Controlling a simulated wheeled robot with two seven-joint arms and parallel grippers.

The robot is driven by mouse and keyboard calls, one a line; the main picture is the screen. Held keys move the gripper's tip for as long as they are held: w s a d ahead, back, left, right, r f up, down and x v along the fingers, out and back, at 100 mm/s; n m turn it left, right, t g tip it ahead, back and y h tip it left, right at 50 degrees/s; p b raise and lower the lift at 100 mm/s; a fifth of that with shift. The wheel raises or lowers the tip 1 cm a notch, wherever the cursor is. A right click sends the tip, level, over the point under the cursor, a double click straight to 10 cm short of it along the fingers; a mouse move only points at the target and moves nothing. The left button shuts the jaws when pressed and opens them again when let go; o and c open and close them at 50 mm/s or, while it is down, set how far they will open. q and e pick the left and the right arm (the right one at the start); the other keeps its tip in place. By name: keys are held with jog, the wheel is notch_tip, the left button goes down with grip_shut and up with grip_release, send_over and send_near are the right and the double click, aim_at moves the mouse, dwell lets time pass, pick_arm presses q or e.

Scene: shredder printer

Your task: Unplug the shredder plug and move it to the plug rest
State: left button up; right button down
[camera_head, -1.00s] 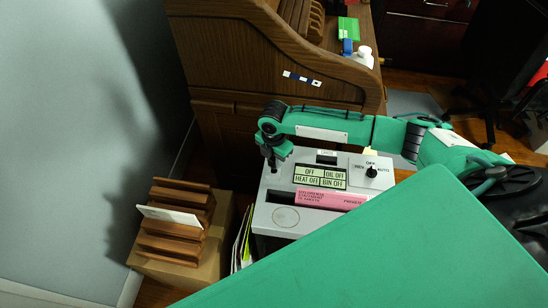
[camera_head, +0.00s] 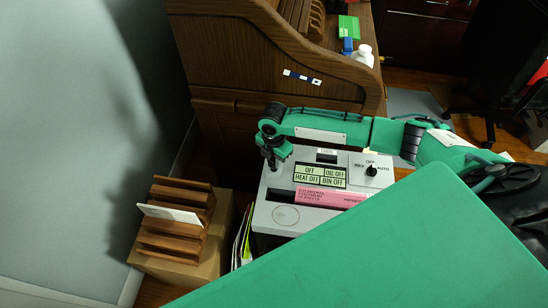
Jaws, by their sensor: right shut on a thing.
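The shredder (camera_head: 286,216) is a grey box with a label panel, a dial and a pink sheet on its top, below the wooden desk. My right arm reaches in from the right across the shredder's far side. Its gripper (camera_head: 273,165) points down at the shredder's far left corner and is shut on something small. I take this to be the shredder plug, but the wrist and fingers hide it, and the outlet cannot be made out. I cannot identify the plug rest. My left gripper is not in view.
A wooden rack (camera_head: 176,222) with a white card stands on a box left of the shredder. The roll-top desk (camera_head: 235,60) rises behind my right gripper. A white bottle (camera_head: 363,55) stands on the desk. A large green panel, apparently mine, covers the lower right.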

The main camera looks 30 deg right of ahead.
jog(key=shift+f+b, duration=0.35)
jog(key=shift+f, duration=0.85)
jog(key=c, duration=1.1)
grip_release()
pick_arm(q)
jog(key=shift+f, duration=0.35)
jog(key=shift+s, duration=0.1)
pick_arm(e)
jog(key=shift+r, duration=0.35)
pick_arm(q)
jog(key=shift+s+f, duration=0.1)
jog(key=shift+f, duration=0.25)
pick_arm(e)
notch_tip(320, 180, up, 13)
